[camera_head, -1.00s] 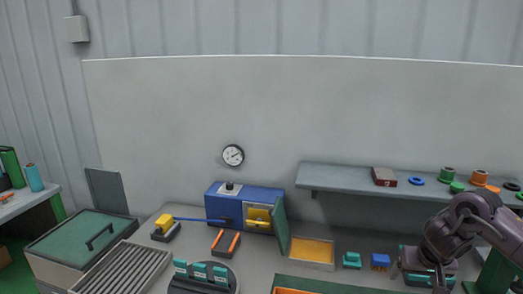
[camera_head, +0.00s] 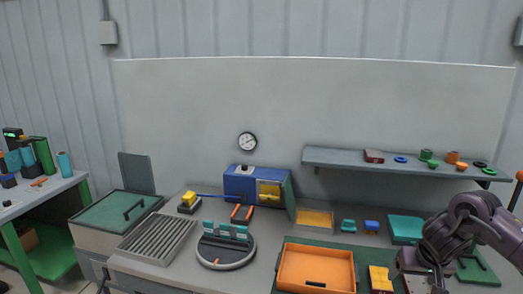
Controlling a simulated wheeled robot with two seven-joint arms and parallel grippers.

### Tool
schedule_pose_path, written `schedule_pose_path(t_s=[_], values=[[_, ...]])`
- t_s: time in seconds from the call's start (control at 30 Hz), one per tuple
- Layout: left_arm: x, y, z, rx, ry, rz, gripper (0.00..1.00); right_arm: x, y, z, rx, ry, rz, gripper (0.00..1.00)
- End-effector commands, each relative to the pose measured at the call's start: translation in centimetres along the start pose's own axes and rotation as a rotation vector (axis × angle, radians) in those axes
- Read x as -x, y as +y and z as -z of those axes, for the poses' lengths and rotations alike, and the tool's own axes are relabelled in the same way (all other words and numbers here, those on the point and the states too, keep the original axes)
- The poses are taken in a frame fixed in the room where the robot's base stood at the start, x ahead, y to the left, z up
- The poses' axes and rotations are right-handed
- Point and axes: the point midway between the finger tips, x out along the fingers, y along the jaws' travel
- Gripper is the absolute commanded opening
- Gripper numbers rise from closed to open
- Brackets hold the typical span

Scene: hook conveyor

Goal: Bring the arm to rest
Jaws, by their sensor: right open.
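My right arm comes in from the right edge in the head view. Its right gripper (camera_head: 437,279) points down near the bottom right, over the right part of the bench. Its jaws are open, and I see nothing held in them. A yellow block (camera_head: 381,279) lies just left of the gripper. A teal tray (camera_head: 405,229) lies behind the arm. My left arm and gripper do not show.
An orange tray (camera_head: 316,267) sits on a green mat at the front. A blue box machine (camera_head: 254,184) with an open door stands behind. A shelf (camera_head: 340,160) on the back panel holds small parts. A round dark fixture (camera_head: 226,248) stands left of the orange tray.

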Motion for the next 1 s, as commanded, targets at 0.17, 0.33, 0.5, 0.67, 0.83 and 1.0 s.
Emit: schedule_pose_path(t_s=[0.17,0.33,0.5,0.67,0.83,1.0], values=[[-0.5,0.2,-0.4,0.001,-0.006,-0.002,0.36,-2.6,-1.9,-0.7,0.041,-0.013,0.053,0.80],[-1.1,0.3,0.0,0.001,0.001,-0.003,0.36,-5.5,-4.0,-1.4,0.088,-0.018,0.116,0.80],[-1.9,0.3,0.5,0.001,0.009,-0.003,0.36,-10.0,-7.0,-2.9,0.147,-0.022,0.206,0.80],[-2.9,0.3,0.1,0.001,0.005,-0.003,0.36,-15.8,-10.1,-5.6,0.201,-0.015,0.308,0.80],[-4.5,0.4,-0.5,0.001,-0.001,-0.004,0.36,-25.0,-13.3,-11.7,0.240,0.011,0.414,0.80],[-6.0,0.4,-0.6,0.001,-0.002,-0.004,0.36,-34.1,-13.7,-20.8,0.249,0.035,0.434,0.80]])
